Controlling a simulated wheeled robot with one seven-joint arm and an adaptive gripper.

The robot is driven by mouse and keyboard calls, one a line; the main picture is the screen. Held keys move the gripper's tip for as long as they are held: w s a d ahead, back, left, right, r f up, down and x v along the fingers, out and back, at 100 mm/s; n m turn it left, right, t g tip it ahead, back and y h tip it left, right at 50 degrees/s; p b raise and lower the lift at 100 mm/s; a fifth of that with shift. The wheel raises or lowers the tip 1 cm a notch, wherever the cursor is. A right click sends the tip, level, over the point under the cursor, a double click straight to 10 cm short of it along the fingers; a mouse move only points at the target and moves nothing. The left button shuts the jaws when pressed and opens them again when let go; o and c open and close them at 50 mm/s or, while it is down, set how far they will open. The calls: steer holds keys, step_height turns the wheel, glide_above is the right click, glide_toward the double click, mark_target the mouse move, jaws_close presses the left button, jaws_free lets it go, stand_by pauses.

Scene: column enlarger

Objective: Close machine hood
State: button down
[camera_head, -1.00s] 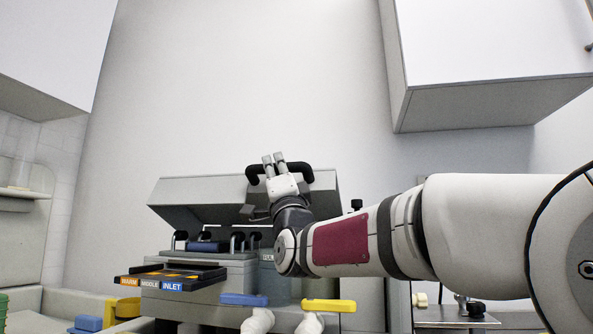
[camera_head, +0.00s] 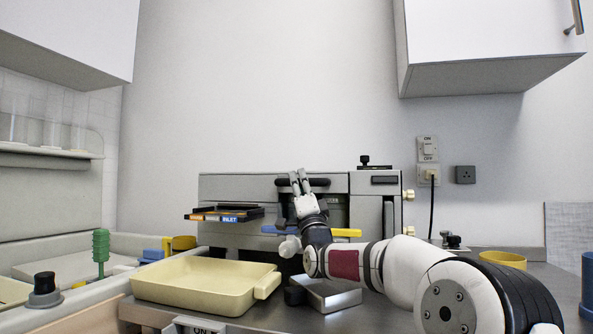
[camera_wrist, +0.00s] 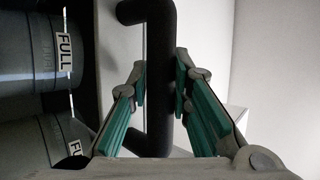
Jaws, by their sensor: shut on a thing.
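The machine (camera_head: 240,241) is a grey box against the back wall. Its hood (camera_head: 237,187) shows as a flat grey front along the top of the machine, lowered and level with the block beside it; I see no gap, but a small one cannot be ruled out. The black bar handle (camera_head: 321,182) is on the hood's front. My gripper (camera_head: 299,178) is shut on this handle. In the wrist view the dark handle (camera_wrist: 160,95) runs between the two green-padded fingers (camera_wrist: 161,80).
A tray labelled INLET (camera_head: 226,214) juts out at the machine's left. Blue and yellow levers (camera_head: 347,233) are below the hood. A cream tray (camera_head: 205,284) and a metal block (camera_head: 329,295) are in front. A wall cabinet (camera_head: 490,50) hangs at upper right.

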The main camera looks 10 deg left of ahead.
steer(key=c, duration=1.4)
jaws_free()
steer(key=shift+c, duration=0.2)
steer(key=v, duration=0.7)
steer(key=shift+s+f, duration=0.15)
steer(key=shift+d, duration=0.1)
steer(key=shift+g, duration=0.3)
